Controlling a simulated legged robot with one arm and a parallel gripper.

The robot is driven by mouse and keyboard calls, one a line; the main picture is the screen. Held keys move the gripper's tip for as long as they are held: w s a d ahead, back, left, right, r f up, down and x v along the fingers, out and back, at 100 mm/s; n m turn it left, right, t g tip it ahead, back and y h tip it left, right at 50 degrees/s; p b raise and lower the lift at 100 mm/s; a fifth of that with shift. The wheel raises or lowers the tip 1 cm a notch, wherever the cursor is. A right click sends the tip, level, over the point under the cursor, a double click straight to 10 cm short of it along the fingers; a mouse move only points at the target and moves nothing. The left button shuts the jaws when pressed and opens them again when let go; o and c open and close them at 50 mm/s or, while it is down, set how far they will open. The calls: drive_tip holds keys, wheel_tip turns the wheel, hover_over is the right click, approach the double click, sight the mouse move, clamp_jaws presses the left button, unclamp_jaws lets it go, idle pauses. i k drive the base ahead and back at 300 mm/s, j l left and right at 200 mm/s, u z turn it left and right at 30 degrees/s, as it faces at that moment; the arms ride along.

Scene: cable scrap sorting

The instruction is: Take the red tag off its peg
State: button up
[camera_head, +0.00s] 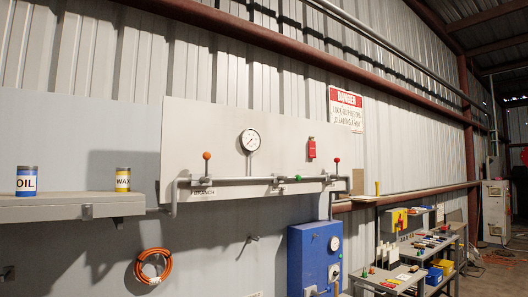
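The red tag (312,148) hangs on the grey wall panel (200,130), right of the round pressure gauge (250,139). It hangs above the horizontal pipe, apart from it. The peg is too small to make out clearly at the tag's top. My gripper is not in this view, so I cannot see whether it is open or shut.
A pipe (232,182) with an orange-knobbed lever (207,165) and a red-knobbed lever (336,169) runs below the tag. A shelf (60,208) with OIL and WAX cans juts out at left. A blue cabinet (306,255) and a cluttered bench (405,276) stand lower right.

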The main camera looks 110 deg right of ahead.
sight(312, 144)
drive_tip(key=z, duration=3.85)
drive_tip(key=i+z, duration=0.1)
drive_tip(key=z, duration=0.25)
